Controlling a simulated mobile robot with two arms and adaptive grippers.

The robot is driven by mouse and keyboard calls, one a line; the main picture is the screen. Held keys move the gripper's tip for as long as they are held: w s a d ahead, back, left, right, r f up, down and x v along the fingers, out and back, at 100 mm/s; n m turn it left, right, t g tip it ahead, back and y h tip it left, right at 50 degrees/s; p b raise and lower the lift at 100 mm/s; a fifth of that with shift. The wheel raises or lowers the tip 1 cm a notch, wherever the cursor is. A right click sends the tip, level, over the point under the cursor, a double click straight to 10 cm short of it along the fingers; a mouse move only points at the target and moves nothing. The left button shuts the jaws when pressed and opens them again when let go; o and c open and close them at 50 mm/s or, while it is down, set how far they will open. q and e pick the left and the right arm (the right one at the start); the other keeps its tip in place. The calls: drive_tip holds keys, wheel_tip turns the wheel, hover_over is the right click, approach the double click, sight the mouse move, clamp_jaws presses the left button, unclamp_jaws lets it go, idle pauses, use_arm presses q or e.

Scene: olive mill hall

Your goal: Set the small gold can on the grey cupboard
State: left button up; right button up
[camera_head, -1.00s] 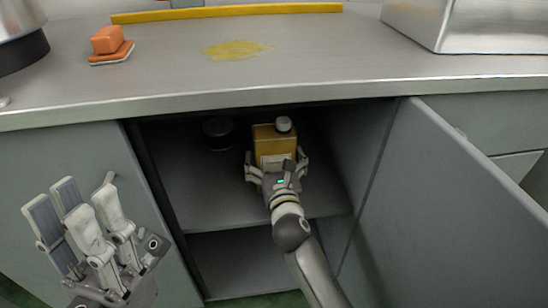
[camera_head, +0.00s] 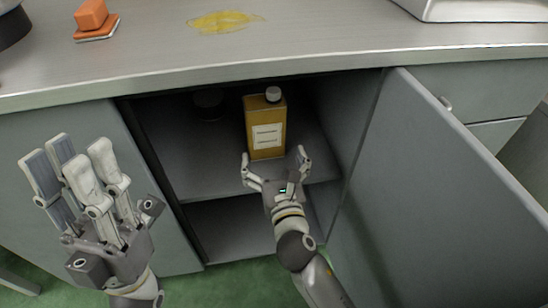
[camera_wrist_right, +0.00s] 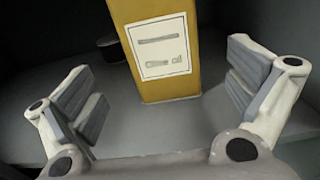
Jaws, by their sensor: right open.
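The gold can (camera_head: 264,116), with a grey cap and a pale label, stands upright on the upper shelf (camera_head: 212,172) inside the open grey cupboard (camera_head: 350,140). It also shows in the right wrist view (camera_wrist_right: 160,84), beyond the fingers. My right gripper (camera_head: 275,166) is open and empty in front of the can, apart from it, with its fingers spread to either side; the same gripper shows in the right wrist view (camera_wrist_right: 158,95). My left gripper (camera_head: 75,165) is raised at the left, outside the cupboard, its fingers apart and nothing between them.
A dark round object (camera_head: 208,104) sits deeper on the shelf, left of the can. The cupboard door (camera_head: 440,190) stands open at the right.

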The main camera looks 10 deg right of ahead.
drive_tip(key=shift+s, duration=0.45)
